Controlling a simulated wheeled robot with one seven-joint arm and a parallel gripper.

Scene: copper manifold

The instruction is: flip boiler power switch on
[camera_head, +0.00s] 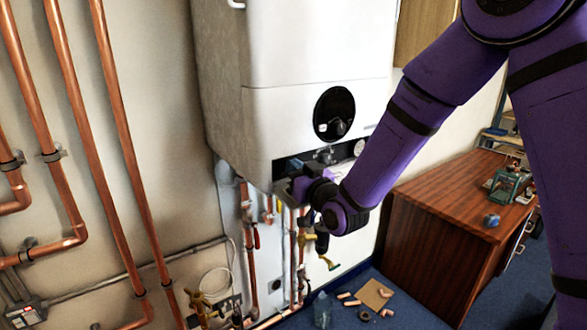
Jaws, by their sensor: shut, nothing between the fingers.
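The white boiler (300,60) hangs on the wall, with a round black dial (334,113) on its front. Below the dial is a dark recessed panel (290,164) with a knob (325,155) and a small round gauge (359,147). My purple arm comes in from the right. My gripper (284,187) is shut and empty at the left end of this panel, by the boiler's lower edge; I cannot tell if it touches. No power switch can be made out on the panel, where my gripper hides part. A grey wall box (26,315) with a small red spot is at lower left; it may be a switch.
Copper pipes (75,110) run down the wall at left. Pipes and valves (256,236) with coloured handles hang below the boiler. A wooden desk (440,215) stands at right. Loose fittings and cardboard (375,294) lie on the blue carpet.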

